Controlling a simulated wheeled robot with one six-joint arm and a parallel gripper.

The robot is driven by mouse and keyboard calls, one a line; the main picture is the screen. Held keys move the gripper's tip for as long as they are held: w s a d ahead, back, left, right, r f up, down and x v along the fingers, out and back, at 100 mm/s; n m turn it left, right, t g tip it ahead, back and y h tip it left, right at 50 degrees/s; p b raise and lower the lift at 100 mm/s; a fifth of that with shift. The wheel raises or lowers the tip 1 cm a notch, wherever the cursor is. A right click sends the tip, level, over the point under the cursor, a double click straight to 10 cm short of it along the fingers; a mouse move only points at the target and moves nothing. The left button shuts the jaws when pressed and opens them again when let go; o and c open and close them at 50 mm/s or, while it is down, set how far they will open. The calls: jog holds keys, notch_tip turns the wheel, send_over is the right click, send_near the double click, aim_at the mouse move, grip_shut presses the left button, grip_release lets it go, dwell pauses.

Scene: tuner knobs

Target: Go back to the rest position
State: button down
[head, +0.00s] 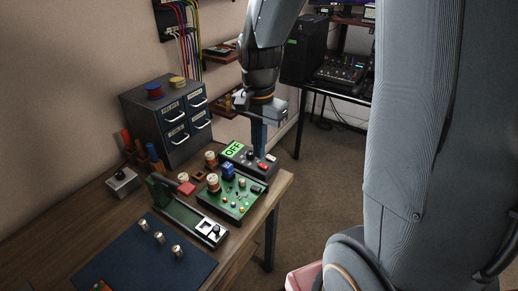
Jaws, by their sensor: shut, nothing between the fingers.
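My gripper (259,137) hangs from my arm, pointing down above the far right part of the wooden bench. Its dark fingers are together with nothing between them, beside the grey box with a green "OFF" display (233,150). Whether the fingertips touch the box cannot be told. A green circuit board (243,196) with a blue part and copper coils lies in front of the box. A long tuner-like unit (185,217) with a white-framed dark knob panel lies left of the board. Several silver knobs (160,238) stand on a dark blue mat (125,262).
A grey drawer cabinet (170,115) with spools on top stands at the back of the bench (60,220). Red and blue-handled tools and a small metal box (122,181) are at left. Shelves (222,52) hang on the wall.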

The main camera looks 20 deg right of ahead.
jog(key=s+a+f+n+t+b, duration=0.1)
jog(key=s+f+n, duration=0.1)
jog(key=s+n, duration=0.6)
jog(key=shift+f+n, duration=0.3)
jog(key=shift+n, duration=1.1)
